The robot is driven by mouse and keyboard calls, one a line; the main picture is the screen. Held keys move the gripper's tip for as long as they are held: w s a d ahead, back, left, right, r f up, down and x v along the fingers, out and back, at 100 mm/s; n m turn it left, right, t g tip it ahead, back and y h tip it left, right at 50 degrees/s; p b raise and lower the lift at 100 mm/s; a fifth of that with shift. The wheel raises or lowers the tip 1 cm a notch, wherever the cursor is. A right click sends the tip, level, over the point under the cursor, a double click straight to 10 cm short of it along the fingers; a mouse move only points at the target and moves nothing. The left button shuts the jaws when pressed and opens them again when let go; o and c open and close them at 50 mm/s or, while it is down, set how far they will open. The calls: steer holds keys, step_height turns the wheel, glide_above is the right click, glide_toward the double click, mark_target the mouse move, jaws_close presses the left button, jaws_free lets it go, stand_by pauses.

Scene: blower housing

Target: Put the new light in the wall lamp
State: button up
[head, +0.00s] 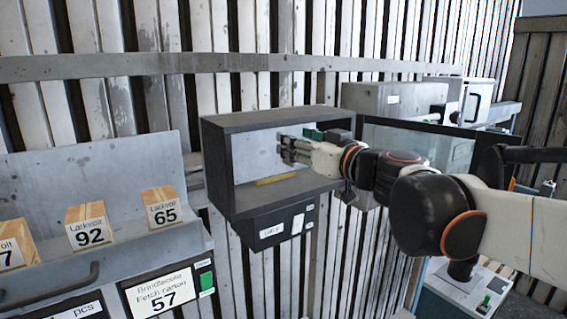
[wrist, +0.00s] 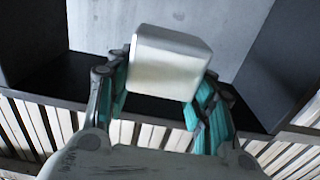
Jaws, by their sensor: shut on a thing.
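My gripper (head: 287,150) reaches from the right into the open front of a dark-framed wall box (head: 218,165). In the wrist view my gripper (wrist: 160,105) has its teal-padded fingers on either side of a pale metallic block (wrist: 168,62) with rounded edges, and is shut on it. The block may be the new light; the frames do not settle this. It appears in front of the box's grey back panel (wrist: 230,25), and I cannot tell whether it touches the panel. In the head view the fingers mostly hide the block. I cannot clearly identify a wall lamp.
A yellow strip (head: 275,179) lies on the box floor. A dark labelled unit (head: 270,228) hangs below the box. At the left, numbered cartons (head: 90,226) stand on a grey rack (head: 120,165). Grey cabinets (head: 392,98) stand behind my arm. Slatted wall surrounds the box.

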steer(key=w+a+f, duration=0.1)
steer(key=w+a+p, duration=0.1)
steer(key=w, duration=0.1)
steer(key=w+a+f, duration=0.1)
steer(key=shift+w+f, duration=0.3)
steer(key=shift+s+f, duration=0.15)
steer(key=shift+f, duration=0.25)
steer(key=shift+w+a+f+p, duration=0.15)
steer(key=shift+f+p, duration=0.6)
steer(key=shift+f, duration=1.05)
steer(key=shift+f, duration=0.1)
steer(key=o, duration=1.1)
